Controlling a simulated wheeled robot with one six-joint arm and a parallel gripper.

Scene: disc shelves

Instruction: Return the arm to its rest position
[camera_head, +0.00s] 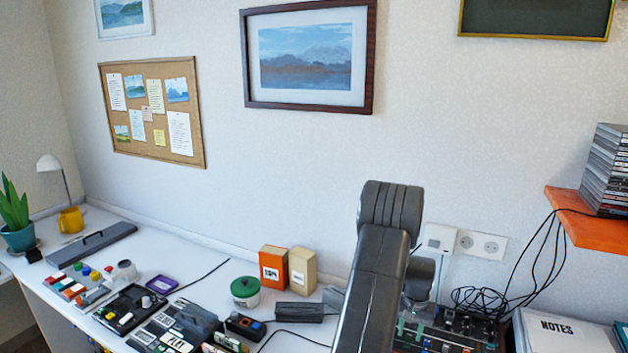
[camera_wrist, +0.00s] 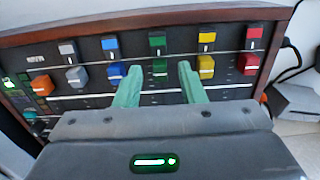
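My gripper (camera_wrist: 160,69) is open in the wrist view, its two green fingers apart with nothing held between them. A green fader knob (camera_wrist: 158,42) of a dark slider panel (camera_wrist: 225,92) shows beyond and between the fingertips. I cannot tell whether the fingers touch the panel. In the head view my arm (camera_head: 378,260) rises at the right of centre, bent at the top. It hides part of the desk, and my gripper cannot be made out clearly there.
The panel has coloured knobs and a wooden frame (camera_wrist: 120,18). In the head view, an orange shelf (camera_head: 590,230) with stacked discs (camera_head: 608,172) is at right, above cables (camera_head: 478,300) and a NOTES binder (camera_head: 565,333). Boxes (camera_head: 273,268) and a green-lidded jar (camera_head: 245,291) stand left of my arm.

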